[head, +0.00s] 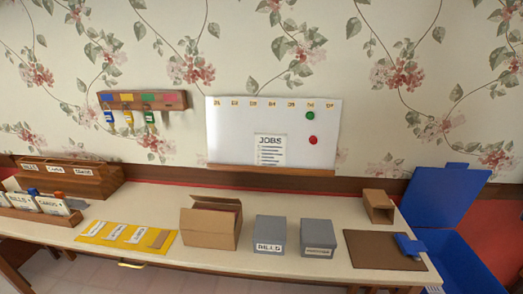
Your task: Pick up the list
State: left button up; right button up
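The list (270,149) is a white sheet headed "JOBS" with several printed lines. It is upright against the lower middle of the whiteboard (235,135), just above the brown ledge (280,171). Nothing covers it. A green round magnet (310,116) and a red round magnet (313,140) are on the board to the right of the list, apart from it. Neither of my grippers is in the head view.
An open cardboard box (209,228), two grey boxes (269,234) (318,237) and a yellow mat (95,236) stand on the table below. A brown board (375,252) and a blue bin (468,265) are at right. A key rack (143,100) hangs at left.

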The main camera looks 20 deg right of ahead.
aim_at(270, 148)
jog(key=i+j+z, duration=0.15)
jog(key=j, duration=0.6)
jog(key=j+z, duration=0.15)
jog(key=j, duration=0.6)
